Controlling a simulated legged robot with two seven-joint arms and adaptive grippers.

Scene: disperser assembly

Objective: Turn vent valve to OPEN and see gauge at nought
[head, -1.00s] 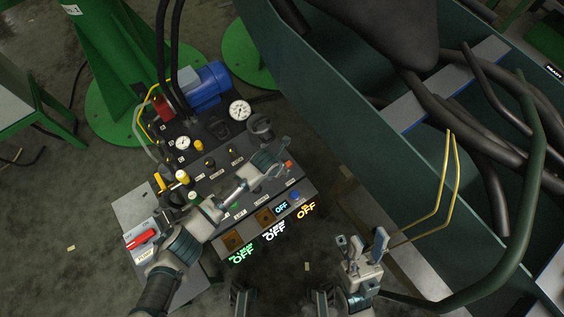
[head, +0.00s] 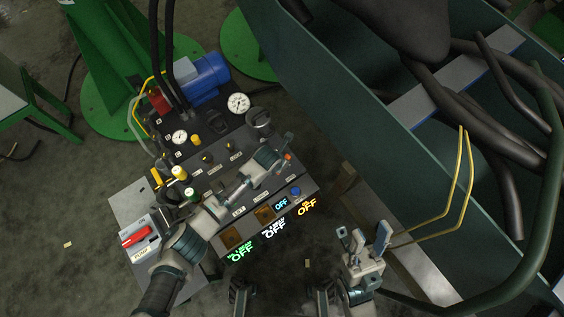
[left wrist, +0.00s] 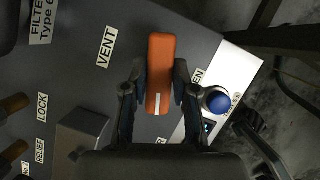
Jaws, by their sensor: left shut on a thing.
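The vent valve handle is an orange bar (left wrist: 159,60) with a white stripe, beside the VENT label (left wrist: 106,47) in the left wrist view. A label ending in "EN" (left wrist: 198,76) is partly hidden by a finger. My left gripper (left wrist: 160,88) is shut on the handle, one finger on each side. In the head view my left gripper (head: 283,147) is over the panel's right end, and only a bit of orange shows. Two white dial gauges, one larger (head: 238,103) and one smaller (head: 180,137), face up; their readings are too small to tell. My right gripper (head: 370,242) is open and empty.
A blue button (head: 295,191) is close to the valve. Lit OFF signs (head: 273,227) line the panel's front edge. A red switch (head: 134,238) is at lower left. A blue motor (head: 208,78) and hoses stand behind. A large green trough (head: 360,130) borders the right.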

